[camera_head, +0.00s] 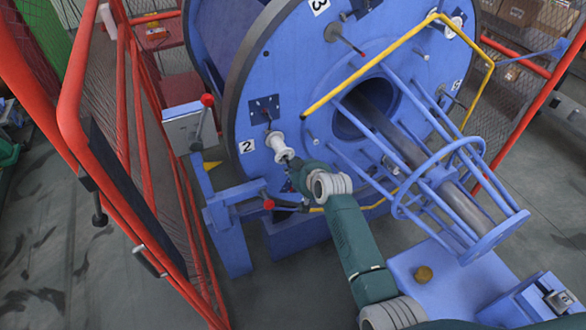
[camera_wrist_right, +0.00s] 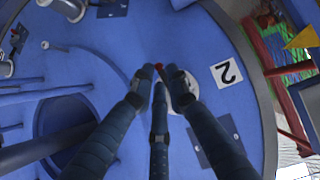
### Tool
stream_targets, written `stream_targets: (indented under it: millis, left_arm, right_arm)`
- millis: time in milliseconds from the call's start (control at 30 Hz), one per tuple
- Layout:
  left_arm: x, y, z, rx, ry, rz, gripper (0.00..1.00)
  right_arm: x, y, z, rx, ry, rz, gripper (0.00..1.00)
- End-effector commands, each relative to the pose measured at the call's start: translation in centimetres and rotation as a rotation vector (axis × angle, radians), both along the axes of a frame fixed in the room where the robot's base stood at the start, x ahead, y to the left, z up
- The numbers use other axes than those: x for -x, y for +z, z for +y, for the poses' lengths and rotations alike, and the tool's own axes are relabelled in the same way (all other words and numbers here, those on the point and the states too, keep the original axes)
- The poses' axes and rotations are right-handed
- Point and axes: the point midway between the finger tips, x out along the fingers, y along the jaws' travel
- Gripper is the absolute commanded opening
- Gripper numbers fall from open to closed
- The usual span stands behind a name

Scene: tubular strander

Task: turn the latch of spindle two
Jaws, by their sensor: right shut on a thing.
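Spindle two sits on the blue disc beside the label "2" (camera_head: 247,146); the label also shows in the wrist view (camera_wrist_right: 227,72). Its white spool-like part (camera_head: 278,146) sticks out of the disc, and in the wrist view it is partly behind my fingers. The latch shows as a small red tip (camera_wrist_right: 158,66) just at my fingertips; the rest of it is hidden. My right gripper (camera_head: 290,162) is at the spindle's outer end, and in the wrist view its fingers (camera_wrist_right: 158,86) close in around the latch. My left gripper is out of view.
The large blue disc (camera_head: 232,90) fills the middle, with a yellow bar (camera_head: 370,68) and a blue tube cage (camera_head: 450,165) to the right of my arm. A red-knobbed lever (camera_head: 207,101) and red fence (camera_head: 125,110) stand to the left.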

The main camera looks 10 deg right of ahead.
Motion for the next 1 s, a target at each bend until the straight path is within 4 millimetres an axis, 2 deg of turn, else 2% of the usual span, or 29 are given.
stream_targets:
  millis: [67,100,200,633,767,1000]
  left_arm:
    - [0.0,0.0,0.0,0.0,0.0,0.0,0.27]
    - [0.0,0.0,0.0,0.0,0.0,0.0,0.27]
    - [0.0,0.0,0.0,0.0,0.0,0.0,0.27]
    - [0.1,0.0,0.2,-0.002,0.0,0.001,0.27]
    - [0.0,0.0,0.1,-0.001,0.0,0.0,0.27]
    - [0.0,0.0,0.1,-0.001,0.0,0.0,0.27]
  right_arm:
    - [0.2,-0.3,-0.1,0.004,0.001,0.006,0.0]
    - [0.2,-0.3,-0.1,0.004,0.001,0.006,0.19]
    - [0.1,-0.3,-0.1,0.003,0.001,0.004,0.35]
    - [0.6,0.4,-0.2,0.0,0.001,-0.001,0.35]
    - [1.8,1.2,-0.6,0.001,0.0,0.0,0.35]
    - [5.0,3.6,-1.7,0.002,0.0,-0.002,0.35]
